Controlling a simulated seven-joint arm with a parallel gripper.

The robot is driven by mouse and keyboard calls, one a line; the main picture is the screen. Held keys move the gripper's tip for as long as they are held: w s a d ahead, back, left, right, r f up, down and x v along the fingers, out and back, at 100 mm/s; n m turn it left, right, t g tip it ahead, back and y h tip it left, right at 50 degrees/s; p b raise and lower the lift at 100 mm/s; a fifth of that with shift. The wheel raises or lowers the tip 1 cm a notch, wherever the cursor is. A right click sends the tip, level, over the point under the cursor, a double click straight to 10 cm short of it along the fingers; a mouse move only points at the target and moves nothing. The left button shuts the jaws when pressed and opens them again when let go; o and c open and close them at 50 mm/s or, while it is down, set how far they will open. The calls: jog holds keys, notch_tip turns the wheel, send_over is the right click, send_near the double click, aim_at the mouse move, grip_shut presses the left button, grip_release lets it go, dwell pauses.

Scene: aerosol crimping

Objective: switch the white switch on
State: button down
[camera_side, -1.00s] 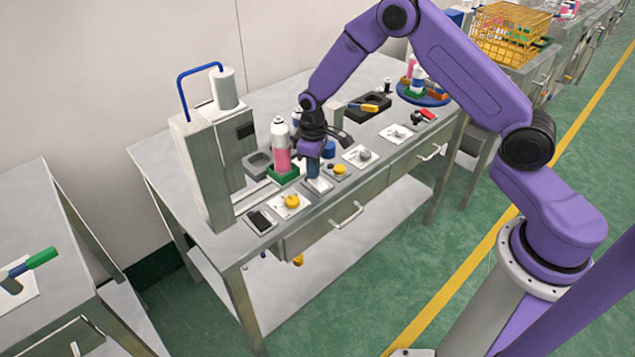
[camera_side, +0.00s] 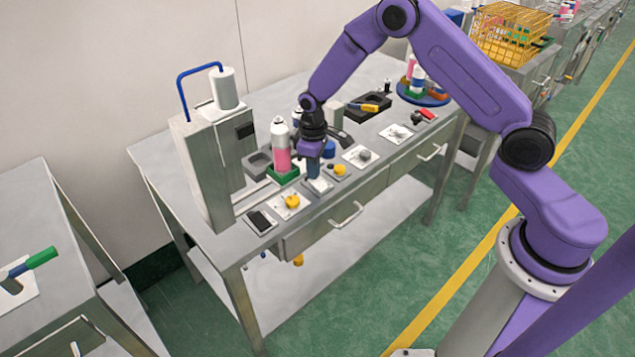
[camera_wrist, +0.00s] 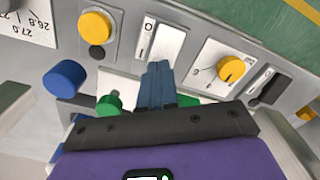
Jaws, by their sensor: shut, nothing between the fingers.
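The white switch (camera_wrist: 168,42) is a rocker on a light plate marked O and I, at the upper middle of the wrist view. In the side view its plate (camera_side: 322,186) shows at the front of the bench, partly hidden by my fingers. My gripper (camera_wrist: 159,66) is shut and empty, its blue fingers together at the I-marked end of the switch. In the side view my gripper (camera_side: 313,176) points down onto the plate. I cannot tell whether the fingertips touch the rocker, nor clearly which way it is tipped.
A yellow button (camera_wrist: 96,26) and a blue knob (camera_wrist: 65,78) sit to the left in the wrist view. A yellow dial (camera_wrist: 231,68) and a black switch (camera_wrist: 268,87) are to the right. A bottle (camera_side: 281,150) stands close to my gripper, beside the crimping machine (camera_side: 215,165).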

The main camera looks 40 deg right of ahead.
jog(key=shift+f, duration=0.55)
jog(key=shift+r, duration=0.15)
notch_tip(320, 180, up, 10)
jog(key=shift+r, duration=0.2)
dwell(1.3)
